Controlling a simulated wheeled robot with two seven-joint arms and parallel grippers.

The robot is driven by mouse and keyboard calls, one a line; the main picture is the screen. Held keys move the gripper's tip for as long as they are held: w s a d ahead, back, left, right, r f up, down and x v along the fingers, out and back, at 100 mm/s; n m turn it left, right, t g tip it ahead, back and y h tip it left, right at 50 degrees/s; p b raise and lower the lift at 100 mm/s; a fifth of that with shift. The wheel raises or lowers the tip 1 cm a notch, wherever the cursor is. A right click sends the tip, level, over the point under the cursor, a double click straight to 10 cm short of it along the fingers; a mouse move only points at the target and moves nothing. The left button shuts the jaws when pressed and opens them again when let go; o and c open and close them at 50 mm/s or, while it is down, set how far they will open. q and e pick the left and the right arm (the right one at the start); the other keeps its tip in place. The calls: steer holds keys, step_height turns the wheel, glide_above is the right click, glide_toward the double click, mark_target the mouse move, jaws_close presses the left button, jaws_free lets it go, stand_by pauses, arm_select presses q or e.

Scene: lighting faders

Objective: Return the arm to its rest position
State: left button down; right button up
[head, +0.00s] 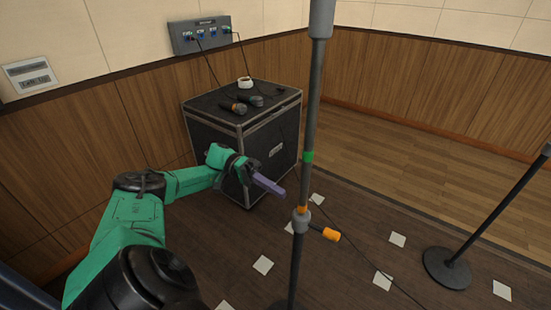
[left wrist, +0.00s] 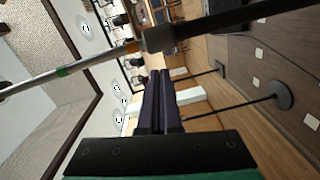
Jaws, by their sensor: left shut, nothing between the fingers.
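My left arm comes in from the left in the head view, green with black joints. It reaches forward over the floor, in front of the black case. My left gripper (head: 270,185) is shut and empty, with its purple fingers pointing right toward the microphone stand pole. In the left wrist view the two dark fingers (left wrist: 159,101) lie together with nothing between them. The stand pole (head: 309,125) rises just right of the fingertips in the head view, with a green band and an orange knob. I cannot tell if they touch. My right gripper is not in view.
The black case (head: 215,143) carries two microphones (head: 241,105) and a white roll. A wall panel (head: 199,35) has cables plugged in. A second stand base (head: 447,268) is at the right. Papers (head: 397,240) and a cable lie on the open wooden floor.

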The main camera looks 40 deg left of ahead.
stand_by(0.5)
arm_select(q)
steer(key=w+d+f+t+y+p, duration=0.3)
steer(key=w+f+t+y, duration=0.2)
steer(key=w+f+t, duration=0.6)
steer(key=s+a+f+g+y+p, duration=0.1)
steer(key=s+f+y, duration=0.2)
steer(key=f, duration=0.5)
steer(key=s+f+n+g+y, duration=0.1)
steer(key=s+f+y, duration=0.2)
steer(key=f, duration=0.5)
steer(key=s+a+f+g+y+p, duration=0.1)
steer(key=s+f+y, duration=0.3)
steer(key=f, duration=0.4)
steer(key=s+d+f+m+g, duration=0.1)
steer(key=s+d+f+g, duration=0.1)
steer(key=s, duration=0.7)
steer(key=s+d+f+g+y+p, duration=0.1)
steer(key=s+d+f+g, duration=0.2)
steer(key=s+f, duration=0.4)
steer(key=s+d+f+m+g+y, duration=0.1)
steer(key=s+d+f+g, duration=0.2)
steer(key=s, duration=1)
steer(key=shift+s+f+m+g, duration=0.2)
steer(key=shift+f+m+g, duration=0.1)
steer(key=shift+f+g, duration=0.4)
steer(key=shift+a, duration=0.1)
